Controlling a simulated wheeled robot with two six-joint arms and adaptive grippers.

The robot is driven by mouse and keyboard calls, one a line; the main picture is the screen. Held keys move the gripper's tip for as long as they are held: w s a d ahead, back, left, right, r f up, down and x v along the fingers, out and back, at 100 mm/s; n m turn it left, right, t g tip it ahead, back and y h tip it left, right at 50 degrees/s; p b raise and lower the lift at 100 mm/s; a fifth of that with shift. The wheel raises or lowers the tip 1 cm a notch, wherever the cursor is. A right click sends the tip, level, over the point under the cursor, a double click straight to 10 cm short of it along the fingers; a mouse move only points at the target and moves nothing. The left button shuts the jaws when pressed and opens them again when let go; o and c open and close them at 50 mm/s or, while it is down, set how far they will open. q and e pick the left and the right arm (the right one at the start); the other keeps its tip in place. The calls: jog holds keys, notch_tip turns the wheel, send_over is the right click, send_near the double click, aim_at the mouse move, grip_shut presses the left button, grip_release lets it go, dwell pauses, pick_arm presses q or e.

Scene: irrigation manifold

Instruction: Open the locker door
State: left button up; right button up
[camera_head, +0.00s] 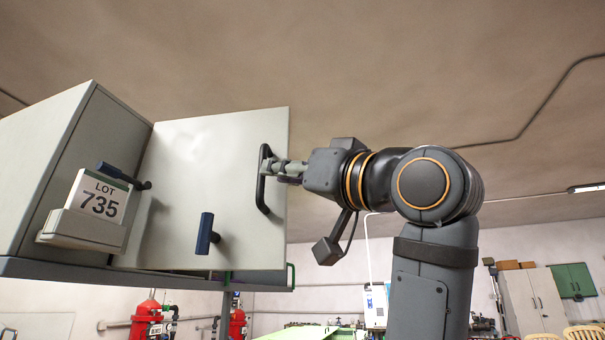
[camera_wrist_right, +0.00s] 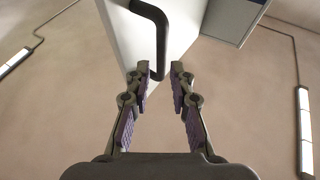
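The locker (camera_head: 40,150) is a grey metal box at the left of the head view. Its pale door panel (camera_head: 200,180) carries a black bar handle (camera_head: 264,180) near the right edge. My right gripper (camera_head: 283,170) is at this handle. In the right wrist view the black handle (camera_wrist_right: 161,40) reaches down between the two fingertips of the right gripper (camera_wrist_right: 160,75). The fingers stand apart with gaps beside the bar, so it does not look clamped. My left gripper is not in view.
A dark blue lever (camera_head: 206,234) and another dark lever (camera_head: 123,176) stick out near the door. Red equipment (camera_head: 147,318) stands below; a grey cabinet (camera_head: 533,300) stands far right.

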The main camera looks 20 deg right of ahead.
jog(key=v, duration=0.6)
jog(key=shift+s+d, duration=0.15)
jog(key=shift+s, duration=0.05)
